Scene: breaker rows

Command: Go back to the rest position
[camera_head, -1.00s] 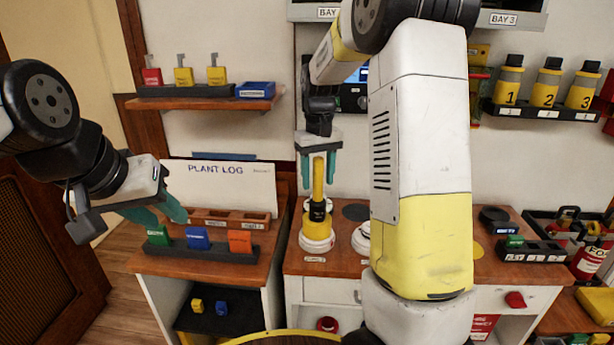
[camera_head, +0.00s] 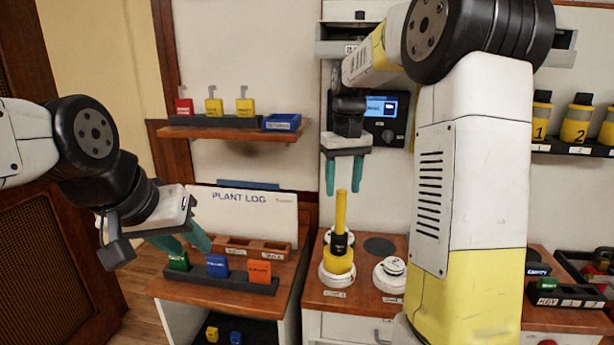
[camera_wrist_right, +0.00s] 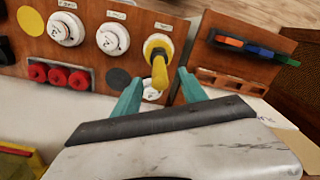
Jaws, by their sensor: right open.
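My right gripper (camera_head: 344,190) is open and empty in the head view, pointing down just above a yellow upright handle (camera_head: 341,212). The handle rises from a yellow and black body (camera_head: 338,258) on a white round base on the wooden bench. In the right wrist view my right gripper's teal fingers (camera_wrist_right: 160,88) are spread, with the yellow handle (camera_wrist_right: 159,72) beyond their tips. My left gripper (camera_head: 190,246) is at the left of the head view, its fingers apart, near a green block (camera_head: 178,262) in a dark rack; whether it touches is unclear.
A blue block (camera_head: 217,266) and an orange block (camera_head: 259,272) stand in the same rack. A plant log board (camera_head: 245,212) stands behind it. A shelf (camera_head: 230,131) with tagged padlock-like items is above. A white round device (camera_head: 390,274) sits right of the yellow body.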

